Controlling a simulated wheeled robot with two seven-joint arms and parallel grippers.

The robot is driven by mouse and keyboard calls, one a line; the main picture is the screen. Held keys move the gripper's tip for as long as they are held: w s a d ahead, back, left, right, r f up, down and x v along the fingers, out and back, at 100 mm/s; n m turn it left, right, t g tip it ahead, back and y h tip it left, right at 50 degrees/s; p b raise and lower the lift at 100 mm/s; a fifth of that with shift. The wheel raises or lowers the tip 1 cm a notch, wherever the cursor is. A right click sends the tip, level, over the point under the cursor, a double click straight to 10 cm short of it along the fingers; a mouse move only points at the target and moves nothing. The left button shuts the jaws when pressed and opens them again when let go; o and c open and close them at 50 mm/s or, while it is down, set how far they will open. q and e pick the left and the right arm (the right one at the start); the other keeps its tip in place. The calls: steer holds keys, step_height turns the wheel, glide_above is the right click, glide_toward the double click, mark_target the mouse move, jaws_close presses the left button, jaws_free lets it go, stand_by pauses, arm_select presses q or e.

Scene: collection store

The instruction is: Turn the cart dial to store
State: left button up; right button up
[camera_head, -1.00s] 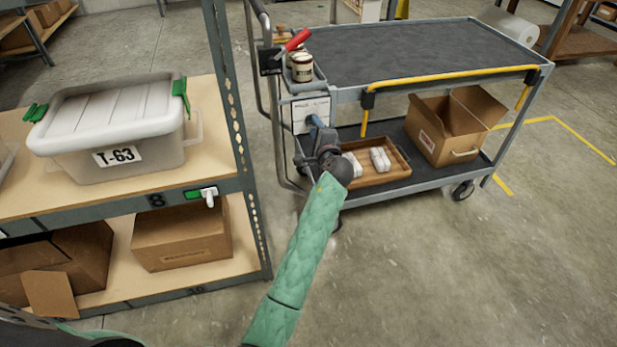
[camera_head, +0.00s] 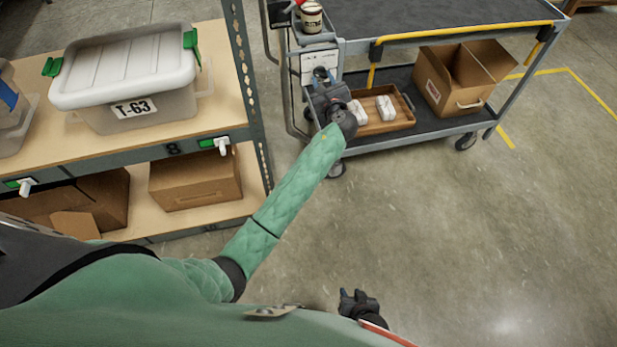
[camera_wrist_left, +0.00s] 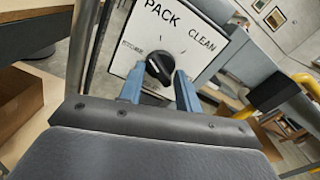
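The cart's dial is a black round knob (camera_wrist_left: 158,67) on a white panel (camera_wrist_left: 190,38), seen in the left wrist view. PACK and CLEAN are readable on the panel; a smaller label at the left is unclear. My left gripper (camera_wrist_left: 159,80) is open, with one blue finger on each side of the knob's lower part. Contact with the knob cannot be told. In the head view my left gripper (camera_head: 322,80) is in front of the cart panel (camera_head: 320,62) and hides the dial. My right gripper (camera_head: 357,300) is low in the head view, away from the cart, its fingers unclear.
The grey cart (camera_head: 440,20) has a yellow rail. A wooden tray (camera_head: 385,127) with white items and an open cardboard box (camera_head: 462,80) stand on its lower shelf. A shelf rack (camera_head: 110,152) with a lidded T-63 bin (camera_head: 130,85) is at left. The floor at right is clear.

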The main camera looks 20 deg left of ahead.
arm_select(q)
steer(key=m, duration=0.4)
steer(key=shift+m+p, duration=0.4)
steer(key=m, duration=0.5)
steer(key=shift+b, duration=0.4)
steer(key=s+d+f+n+g+h+p, duration=0.1)
steer(key=s+f+n+g+h, duration=0.1)
steer(key=s+n, duration=0.8)
steer(key=s+d+f+n+g+h+p, duration=0.2)
steer(key=s+f+n+g+h, duration=0.1)
steer(key=s+n, duration=0.8)
steer(key=s+d+f+n+g+h+p, duration=0.1)
steer(key=s+n+g+h, duration=0.4)
steer(key=s+n, duration=0.5)
steer(key=shift+s+d+f+n+g+p, duration=0.15)
steer(key=shift+s+f+n+g+p, duration=0.25)
steer(key=shift+f+n, duration=0.6)
